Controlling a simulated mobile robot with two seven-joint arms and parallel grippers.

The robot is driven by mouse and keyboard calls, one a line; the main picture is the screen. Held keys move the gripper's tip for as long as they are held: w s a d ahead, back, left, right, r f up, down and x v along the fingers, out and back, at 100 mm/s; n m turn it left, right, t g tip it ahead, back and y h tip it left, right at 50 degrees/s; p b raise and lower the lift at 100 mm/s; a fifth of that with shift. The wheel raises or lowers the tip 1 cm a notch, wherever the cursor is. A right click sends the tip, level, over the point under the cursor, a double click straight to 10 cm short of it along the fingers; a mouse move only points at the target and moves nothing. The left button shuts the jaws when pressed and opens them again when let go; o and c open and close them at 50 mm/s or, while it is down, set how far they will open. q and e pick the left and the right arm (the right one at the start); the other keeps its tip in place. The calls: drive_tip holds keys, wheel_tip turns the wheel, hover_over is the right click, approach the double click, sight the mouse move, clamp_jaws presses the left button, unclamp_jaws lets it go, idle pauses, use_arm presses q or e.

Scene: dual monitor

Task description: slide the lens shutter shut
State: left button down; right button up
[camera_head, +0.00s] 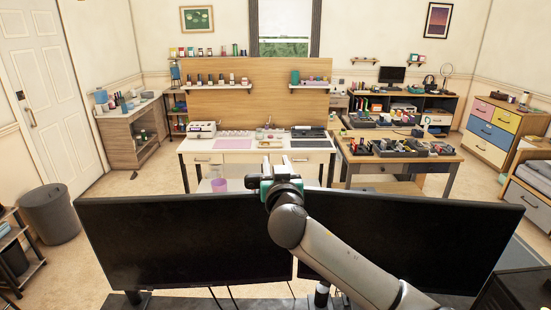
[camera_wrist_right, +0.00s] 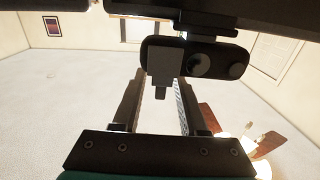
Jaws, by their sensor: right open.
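In the right wrist view a black webcam (camera_wrist_right: 220,63) with a round lens hangs below a dark edge. A grey lens shutter (camera_wrist_right: 164,62) with a small tab (camera_wrist_right: 161,92) sits to the left of the lens, which shows uncovered. My right gripper (camera_wrist_right: 159,84) is open, its two fingers pointing at the webcam with the tab in the gap between them. I cannot tell whether a finger touches it. In the head view my right gripper (camera_head: 283,168) is above the gap between two monitors; the webcam is not clear there. My left gripper is not in view.
The left monitor (camera_head: 185,245) and right monitor (camera_head: 420,240) stand close in front, backed by open floor. Beyond are a white-topped workbench (camera_head: 235,155) and a wooden table (camera_head: 400,163) with trays. A grey bin (camera_head: 48,215) stands at left.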

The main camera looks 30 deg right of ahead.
drive_tip(key=shift+w+d, duration=0.3)
drive_tip(key=shift+w, duration=0.3)
clamp_jaws()
idle(1.2)
